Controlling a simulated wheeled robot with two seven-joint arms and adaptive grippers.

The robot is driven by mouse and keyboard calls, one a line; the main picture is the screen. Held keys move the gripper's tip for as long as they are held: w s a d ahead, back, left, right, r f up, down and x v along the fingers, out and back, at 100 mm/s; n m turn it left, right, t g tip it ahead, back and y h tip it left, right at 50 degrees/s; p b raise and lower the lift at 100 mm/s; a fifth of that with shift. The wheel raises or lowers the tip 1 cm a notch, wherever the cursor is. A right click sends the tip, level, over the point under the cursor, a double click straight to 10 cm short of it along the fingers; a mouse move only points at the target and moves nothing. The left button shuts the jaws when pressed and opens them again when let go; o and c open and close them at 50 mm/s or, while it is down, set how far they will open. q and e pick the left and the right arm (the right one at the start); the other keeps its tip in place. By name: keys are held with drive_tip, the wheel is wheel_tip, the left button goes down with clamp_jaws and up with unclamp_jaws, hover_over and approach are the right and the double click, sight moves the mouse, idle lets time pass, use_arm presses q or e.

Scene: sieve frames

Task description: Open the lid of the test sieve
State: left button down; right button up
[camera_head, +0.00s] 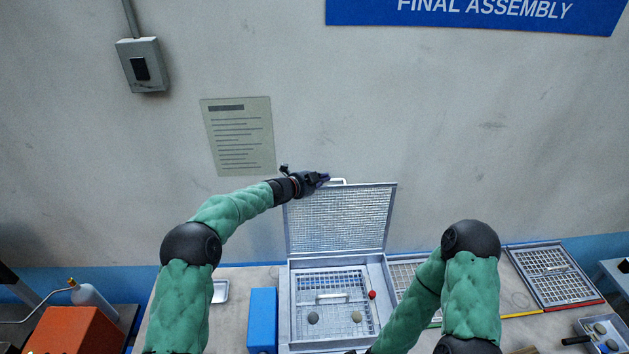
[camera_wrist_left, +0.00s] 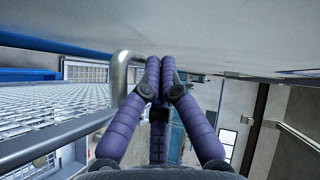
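The test sieve is a grey metal box (camera_head: 291,306) on the bench. Its mesh lid (camera_head: 340,222) stands steeply raised at the back of the box, and the lid's mesh also shows in the left wrist view (camera_wrist_left: 50,108). The lid's handle (camera_head: 339,181) is at its top edge; in the wrist view the bent metal handle (camera_wrist_left: 119,75) runs behind my fingers. My left gripper (camera_head: 322,178) is at the handle, its purple fingers (camera_wrist_left: 160,62) closed together. Whether the handle is between them is hidden. My right gripper is out of view; only its arm shows.
Inside the box lie a mesh tray with a handle (camera_head: 332,297) and round stones (camera_head: 313,318). A red knob (camera_head: 372,295) is on the box's right side. A blue block (camera_head: 262,318) stands left of it. Another mesh frame (camera_head: 552,273) lies at the right.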

use_arm(q)
drive_tip(key=v, duration=1.2)
